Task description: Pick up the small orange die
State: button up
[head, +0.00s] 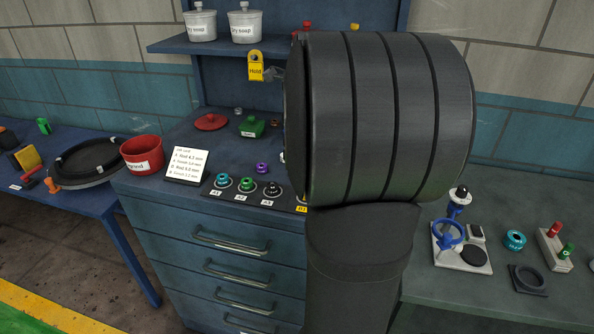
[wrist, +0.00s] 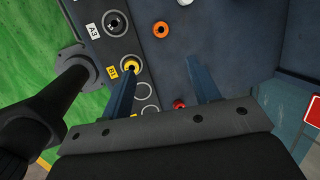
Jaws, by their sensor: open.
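The small orange die (wrist: 160,29) is a ring with a dark centre. It lies on the dark bench top in the wrist view, off the labelled rack strip. My gripper (wrist: 160,63) is open, with its two blue fingers apart and nothing between their tips. The die shows beyond the fingertips, above the gap between them in the picture, and is not touched. In the head view neither the die nor my gripper can be seen. A large dark grooved shape there hides part of the bench.
A yellow die (wrist: 130,61) sits on the rack by the left fingertip, with a black die (wrist: 115,23) above it. A red object (wrist: 179,103) lies between the fingers' bases. A dark flanged post (wrist: 75,65) stands at left. Bare bench surrounds the orange die's right side.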

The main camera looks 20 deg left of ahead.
jog(key=w+a+m+g+h, duration=0.2)
jog(key=w+a+g, duration=0.1)
jog(key=w+a, duration=0.15)
jog(key=f, duration=0.7)
jog(key=d+f, duration=0.1)
jog(key=f, duration=0.2)
jog(key=shift+w+f, duration=0.3)
jog(key=shift+w, duration=0.05)
jog(key=shift+w+d+f, duration=0.1)
jog(key=shift+w+f, duration=0.05)
jog(key=shift+f, duration=1.35)
jog(key=shift+w+d+f, duration=0.1)
jog(key=shift+f, duration=1.35)
jog(key=c, duration=1.2)
